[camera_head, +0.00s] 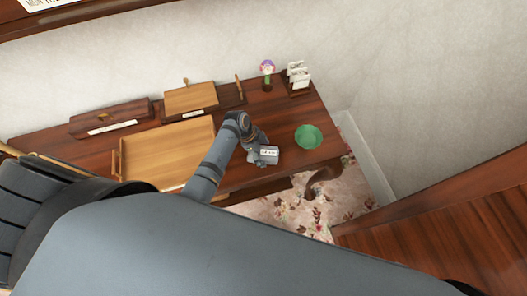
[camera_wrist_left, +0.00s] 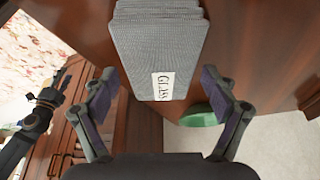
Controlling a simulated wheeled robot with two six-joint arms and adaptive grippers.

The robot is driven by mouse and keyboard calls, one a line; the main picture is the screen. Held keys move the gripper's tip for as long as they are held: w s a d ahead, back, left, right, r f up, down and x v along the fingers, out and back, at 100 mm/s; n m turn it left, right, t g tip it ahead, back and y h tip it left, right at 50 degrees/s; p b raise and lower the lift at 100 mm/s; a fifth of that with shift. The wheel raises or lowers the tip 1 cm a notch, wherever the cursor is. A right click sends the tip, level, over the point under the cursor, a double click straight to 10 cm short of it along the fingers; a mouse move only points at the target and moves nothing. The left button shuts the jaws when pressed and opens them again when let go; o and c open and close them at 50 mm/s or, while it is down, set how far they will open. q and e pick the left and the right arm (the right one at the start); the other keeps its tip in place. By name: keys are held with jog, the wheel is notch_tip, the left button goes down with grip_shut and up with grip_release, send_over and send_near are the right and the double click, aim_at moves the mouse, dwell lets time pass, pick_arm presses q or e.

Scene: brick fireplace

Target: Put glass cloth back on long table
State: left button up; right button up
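The glass cloth is a grey folded stack with a white label reading GLASS. In the left wrist view the cloth (camera_wrist_left: 160,45) reaches in between my finger ends. In the head view the cloth (camera_head: 263,158) shows over the front part of the long table (camera_head: 287,115). My left gripper (camera_wrist_left: 160,82) has its fingers spread, one on each side of the cloth, with narrow gaps seeming to show beside it. In the head view my left gripper (camera_head: 258,147) is right at the cloth. Whether the cloth rests on the tabletop cannot be told.
A green bowl (camera_head: 308,136) stands to the right of the cloth. A wooden tray (camera_head: 165,155) lies to the left. Wooden boxes (camera_head: 190,98), a flower ornament (camera_head: 267,72) and a card rack (camera_head: 298,77) stand along the wall. Bare tabletop lies behind the cloth.

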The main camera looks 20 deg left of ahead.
pick_arm(q)
jog(key=shift+r, duration=0.25)
jog(key=v, duration=1.1)
jog(key=shift+r+b, duration=0.4)
jog(key=shift+s+a, duration=0.1)
